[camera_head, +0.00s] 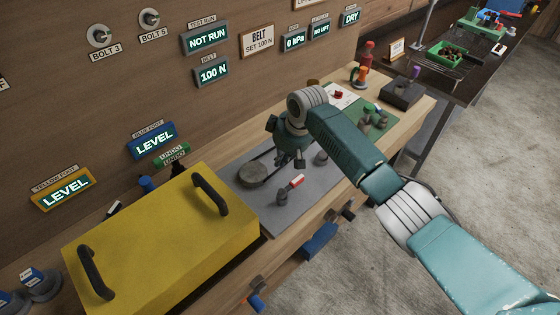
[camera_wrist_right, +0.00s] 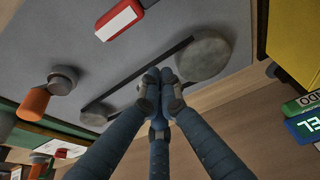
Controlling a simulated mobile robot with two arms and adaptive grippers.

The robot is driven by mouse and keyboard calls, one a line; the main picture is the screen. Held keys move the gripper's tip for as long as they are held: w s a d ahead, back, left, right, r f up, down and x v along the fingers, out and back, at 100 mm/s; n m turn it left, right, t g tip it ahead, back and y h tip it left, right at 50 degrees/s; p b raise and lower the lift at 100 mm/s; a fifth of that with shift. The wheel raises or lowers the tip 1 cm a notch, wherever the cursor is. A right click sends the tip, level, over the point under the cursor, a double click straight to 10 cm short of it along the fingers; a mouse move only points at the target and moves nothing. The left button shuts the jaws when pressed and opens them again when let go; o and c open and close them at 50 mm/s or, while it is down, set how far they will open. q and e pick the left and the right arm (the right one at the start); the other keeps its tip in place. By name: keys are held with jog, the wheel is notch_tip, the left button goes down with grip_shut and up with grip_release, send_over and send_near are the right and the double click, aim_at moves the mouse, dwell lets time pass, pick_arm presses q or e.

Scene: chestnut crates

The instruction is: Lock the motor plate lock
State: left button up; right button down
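A small lever with a red and white handle (camera_head: 296,182) stands on the grey plate (camera_head: 245,205), in front of the belt. It shows large at the top of the right wrist view (camera_wrist_right: 122,18). I cannot read a label naming the motor plate lock. A belt loops around a round grey pulley (camera_head: 252,175), also in the wrist view (camera_wrist_right: 203,57). My right gripper (camera_head: 299,161) is above the plate, near the belt. Its fingertips (camera_wrist_right: 160,88) are drawn together beside the pulley, with nothing visibly held. An orange-handled knob (camera_wrist_right: 35,103) shows at left there. My left gripper is out of view.
A yellow cover with black handles (camera_head: 160,240) stands left of the plate. A green mat (camera_head: 378,126) with small parts lies beyond my right arm. Lit wall signs, such as the blue LEVEL sign (camera_head: 153,141), rise behind the bench. Floor is clear at right.

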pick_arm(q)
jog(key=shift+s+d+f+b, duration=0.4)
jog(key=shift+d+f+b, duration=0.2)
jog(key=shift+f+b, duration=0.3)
pick_arm(e)
jog(key=v, duration=0.9)
jog(key=shift+s+d, duration=0.4)
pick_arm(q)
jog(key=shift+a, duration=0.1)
pick_arm(e)
jog(key=shift+f, duration=0.1)
